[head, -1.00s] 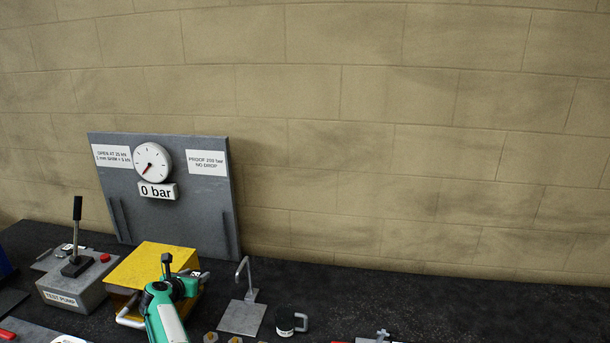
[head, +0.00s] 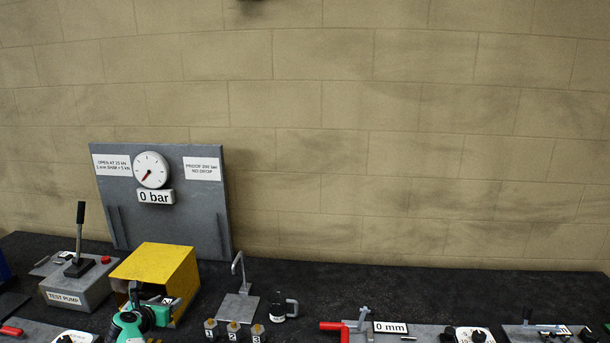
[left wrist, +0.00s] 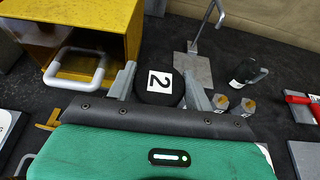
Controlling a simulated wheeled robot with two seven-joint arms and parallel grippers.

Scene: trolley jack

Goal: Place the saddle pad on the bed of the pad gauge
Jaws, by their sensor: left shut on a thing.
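My left gripper (head: 152,312) is low in the head view, in front of the yellow box. In the left wrist view its jaws (left wrist: 160,88) are shut on a dark, round pad (left wrist: 150,98) with a white label reading 2, which I take for the saddle pad. It is held clear of any gauge. At the right of the head view, a grey device with a "0 mm" display (head: 390,328) and a red handle (head: 331,326) looks like a gauge; I cannot tell for sure that it is the pad gauge. My right gripper is not in view.
The open-fronted yellow box (head: 155,262) is close to my left gripper. A hooked stand (head: 238,300), a black mug-like item (head: 279,310) and small numbered brass blocks (head: 233,331) lie to its right. The test pump (head: 75,285) is at left. The bench behind the "0 mm" device is clear.

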